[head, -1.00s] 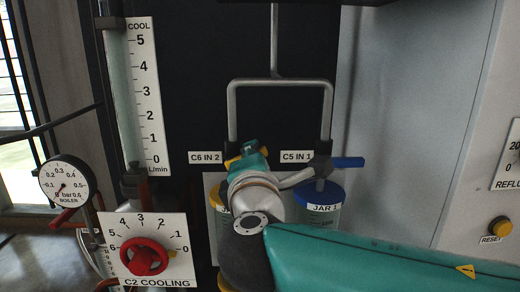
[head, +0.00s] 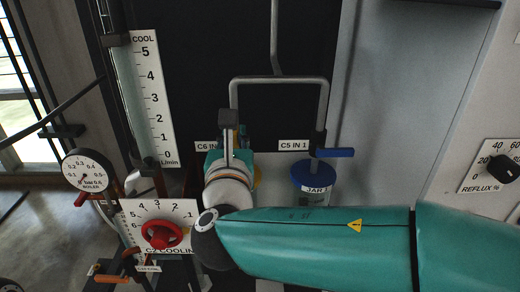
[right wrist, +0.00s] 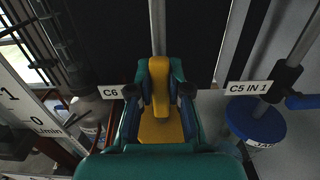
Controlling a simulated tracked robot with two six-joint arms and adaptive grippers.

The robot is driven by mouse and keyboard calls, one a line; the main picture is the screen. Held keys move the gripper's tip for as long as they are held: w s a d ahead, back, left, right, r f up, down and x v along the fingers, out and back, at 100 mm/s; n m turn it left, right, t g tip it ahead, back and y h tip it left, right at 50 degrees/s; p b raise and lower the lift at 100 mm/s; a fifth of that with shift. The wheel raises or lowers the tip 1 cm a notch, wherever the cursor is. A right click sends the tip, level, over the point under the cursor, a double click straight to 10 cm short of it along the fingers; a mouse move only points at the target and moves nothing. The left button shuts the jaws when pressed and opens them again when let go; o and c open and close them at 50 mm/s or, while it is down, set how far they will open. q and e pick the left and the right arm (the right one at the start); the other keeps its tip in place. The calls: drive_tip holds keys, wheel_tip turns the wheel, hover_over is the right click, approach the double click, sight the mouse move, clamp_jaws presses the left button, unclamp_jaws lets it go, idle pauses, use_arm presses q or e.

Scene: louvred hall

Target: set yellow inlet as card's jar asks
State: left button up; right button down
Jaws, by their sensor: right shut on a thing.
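The yellow inlet lever (right wrist: 158,95) lies between the teal fingers of my right gripper (right wrist: 158,85) in the right wrist view; the jaws are shut on it. In the head view my right gripper (head: 228,150) is at the C6 IN 2 label (head: 206,146) and hides most of the lever and valve. The blue lever (head: 335,153) of C5 IN 1 points right, roughly level. Below it stands JAR 1 (head: 314,178) with a blue lid. A sliver of a yellow lid (head: 257,175) shows beside my arm. No card is readable. My left gripper is out of view.
A grey forked pipe (head: 278,82) runs above both inlets. The red C2 COOLING knob (head: 161,235), a boiler gauge (head: 88,171) and the COOL flow tube (head: 120,85) are at left. The REFLUX knob (head: 503,169) is on the right panel.

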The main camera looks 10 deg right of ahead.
drive_tip(key=c, duration=1)
unclamp_jaws()
drive_tip(key=shift+f, duration=0.15)
drive_tip(key=shift+b+v, duration=0.5)
drive_tip(key=shift+v, duration=3)
drive_tip(key=shift+s, duration=0.1)
